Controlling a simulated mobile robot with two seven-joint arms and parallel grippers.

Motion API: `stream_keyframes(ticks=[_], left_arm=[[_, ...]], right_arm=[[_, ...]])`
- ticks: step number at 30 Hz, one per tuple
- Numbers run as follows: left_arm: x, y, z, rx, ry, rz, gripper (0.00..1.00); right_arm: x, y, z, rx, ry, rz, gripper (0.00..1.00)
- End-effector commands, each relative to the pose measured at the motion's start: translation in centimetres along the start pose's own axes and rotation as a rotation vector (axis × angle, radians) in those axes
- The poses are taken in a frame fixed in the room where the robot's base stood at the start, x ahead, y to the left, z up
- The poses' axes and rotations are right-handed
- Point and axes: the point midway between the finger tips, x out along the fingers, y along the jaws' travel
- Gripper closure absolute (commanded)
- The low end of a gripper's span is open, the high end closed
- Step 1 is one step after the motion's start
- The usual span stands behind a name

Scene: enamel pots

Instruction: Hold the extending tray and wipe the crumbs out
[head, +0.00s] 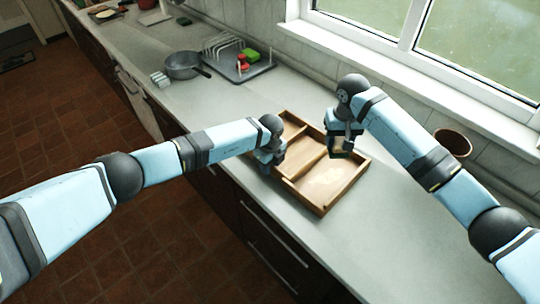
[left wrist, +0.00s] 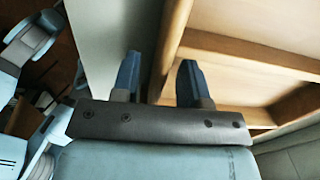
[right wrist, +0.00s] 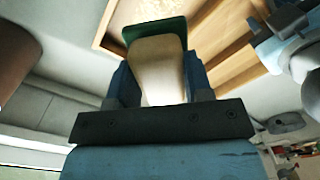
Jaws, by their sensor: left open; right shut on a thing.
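The wooden tray (head: 322,208) lies on the worktop and has dividers between its compartments. Pale specks (head: 327,177), which look like crumbs, lie in its near right compartment. My left gripper (head: 272,162) is at the tray's left side. In the left wrist view its open fingers (left wrist: 158,82) appear on either side of the tray's wooden wall (left wrist: 170,45); I cannot tell whether they touch it. My right gripper (head: 341,152) is above the tray's right part, shut on a beige and green sponge (right wrist: 157,62). The sponge's contact with the tray floor is hidden.
A brown pot (head: 453,143) stands right of the tray, near my right arm. A dish rack (head: 238,62) and a grey pan (head: 184,65) stand further back on the worktop. A window sill (head: 400,65) runs behind.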

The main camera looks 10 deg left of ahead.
Motion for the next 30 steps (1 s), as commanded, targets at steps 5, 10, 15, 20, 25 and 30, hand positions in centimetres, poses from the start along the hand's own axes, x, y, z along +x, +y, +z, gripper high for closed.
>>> stream_keyframes(ticks=[5, 10, 15, 20, 25, 30], left_arm=[[0.74, 0.02, 0.02, -0.001, -0.001, 0.000, 0.60], [0.79, 0.03, 0.02, 0.000, -0.001, 0.000, 0.60], [0.77, 0.03, 0.01, 0.000, 0.000, 0.000, 0.85], [0.77, 0.03, 0.01, 0.000, 0.000, 0.000, 1.00], [0.76, 0.03, 0.02, 0.000, 0.000, 0.000, 1.00], [0.75, 0.03, 0.02, 0.000, 0.000, 0.000, 1.00]], right_arm=[[-0.02, -0.01, -0.01, 0.000, 0.000, 0.000, 0.73], [-0.02, -0.01, -0.01, 0.000, 0.000, 0.000, 0.73], [-0.02, -0.01, -0.01, 0.000, 0.000, 0.000, 0.73], [-0.02, -0.01, -0.01, 0.000, 0.000, 0.000, 0.73], [-0.02, -0.01, -0.01, 0.000, 0.000, 0.000, 0.73], [-0.02, 0.00, -0.01, 0.000, 0.000, 0.000, 0.73]])
